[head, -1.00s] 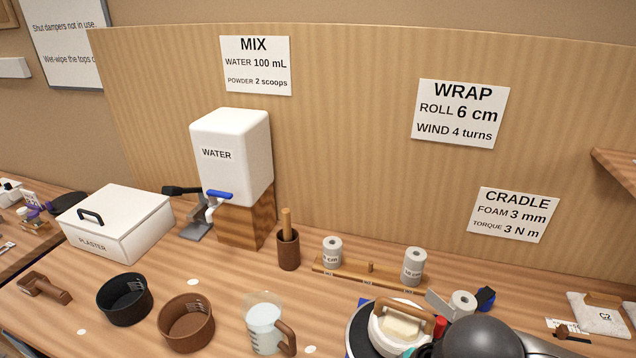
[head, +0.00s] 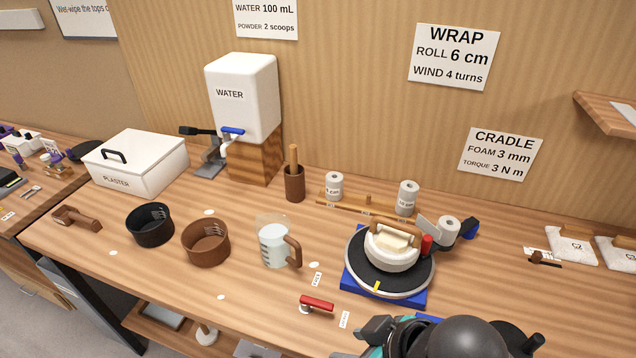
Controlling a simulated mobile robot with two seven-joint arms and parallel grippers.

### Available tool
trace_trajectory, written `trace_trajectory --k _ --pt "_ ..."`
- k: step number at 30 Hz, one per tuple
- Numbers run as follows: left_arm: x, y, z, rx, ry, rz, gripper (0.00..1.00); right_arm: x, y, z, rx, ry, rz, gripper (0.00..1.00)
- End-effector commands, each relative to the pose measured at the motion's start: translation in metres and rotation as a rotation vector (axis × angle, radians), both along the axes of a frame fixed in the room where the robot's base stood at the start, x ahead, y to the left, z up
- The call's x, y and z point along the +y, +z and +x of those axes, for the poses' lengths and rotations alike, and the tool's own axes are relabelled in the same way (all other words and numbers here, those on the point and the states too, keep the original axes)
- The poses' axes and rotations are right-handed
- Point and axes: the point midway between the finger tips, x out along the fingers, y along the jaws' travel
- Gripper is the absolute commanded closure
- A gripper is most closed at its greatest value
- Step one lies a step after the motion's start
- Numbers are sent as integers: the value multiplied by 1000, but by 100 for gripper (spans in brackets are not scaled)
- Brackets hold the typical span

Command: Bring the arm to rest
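A dark rounded link of my own arm, with grey and teal parts, shows at the bottom edge, right of centre. No gripper fingertips show, so I see neither gripper. Behind the link, a round turntable (head: 366,283) sits on a blue base (head: 385,292). On it stands a white ring-shaped piece (head: 390,255) with a pale block inside and a brown handle-like bar across it. The arm link is in front of the turntable and appears apart from it in the picture.
A water jug (head: 273,244), brown bowl (head: 206,245), black bowl (head: 150,226) and scoop (head: 77,218) stand along the bench. A red-handled tool (head: 317,303) lies near the front. The plaster box (head: 137,165) and water tank (head: 243,97) are behind. Clear wood lies at front left.

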Motion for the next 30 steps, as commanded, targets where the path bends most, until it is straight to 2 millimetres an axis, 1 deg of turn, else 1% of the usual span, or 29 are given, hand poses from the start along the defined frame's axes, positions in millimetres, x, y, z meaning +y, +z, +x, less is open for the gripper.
trace_trajectory --k 1,4,8,11,14,15,18,20,23,26,27,29,30 --pt "0 0 -9 14 0 1 100 -8 -7 -5 26 -82 7 48" --pt "1 -1 -18 29 0 2 100 -30 -20 -12 65 -227 -13 48" --pt "1 -1 -19 32 0 3 100 -60 -38 -29 123 -391 -58 48" --pt "1 -1 -19 31 0 3 100 -83 -50 -47 172 -500 -99 48" --pt "1 -1 -19 30 0 3 100 -105 -62 -69 227 -603 -148 48" --pt "1 -4 -18 30 0 3 100 -111 -71 -74 240 -626 -163 48" --pt "1 -15 -16 26 0 3 100 -108 -105 -65 243 -611 -166 48" --pt "1 -20 -16 26 0 3 100 -107 -124 -63 248 -608 -168 48" --pt "1 -29 -15 25 0 2 100 -106 -160 -61 260 -605 -171 48" --pt "1 -40 -13 22 0 3 100 -106 -201 -60 274 -601 -176 48" --pt "1 -45 -13 22 0 3 100 -105 -220 -61 280 -599 -178 48" --pt "1 -53 -13 21 1 2 100 -105 -249 -63 289 -595 -182 48" --pt "1 -59 -13 21 1 2 100 -105 -268 -65 294 -594 -184 48"
